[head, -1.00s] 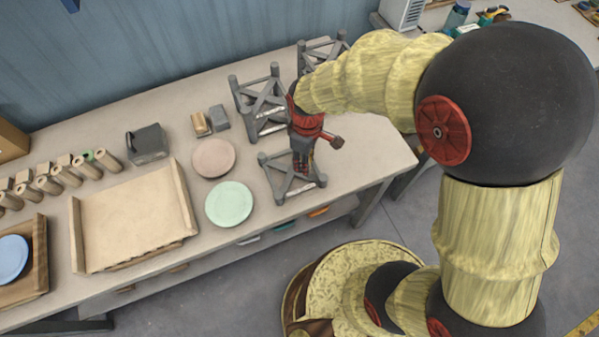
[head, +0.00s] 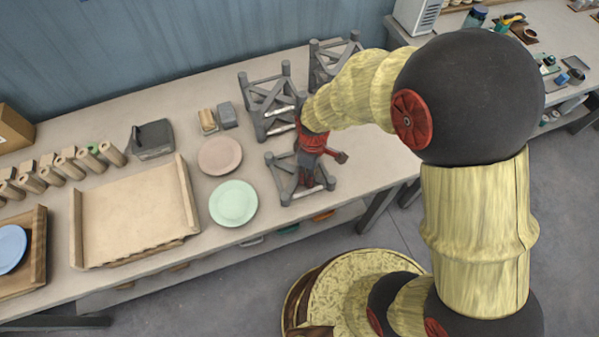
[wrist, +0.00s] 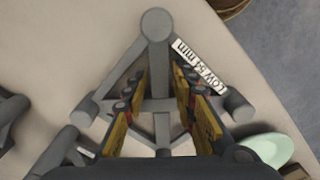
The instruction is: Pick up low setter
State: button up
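The low setter is a grey triangular frame (head: 286,197) with short corner posts, standing on the table in the head view. I cannot tell whether the fingers touch the struts.
Two taller grey setters (head: 268,100) (head: 335,62) stand behind. A pink plate (head: 219,155) and a green plate (head: 233,203) lie to the left, beside a wooden tray (head: 135,215). The table's right end is bare.

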jog(key=c, duration=0.4)
grip_shut()
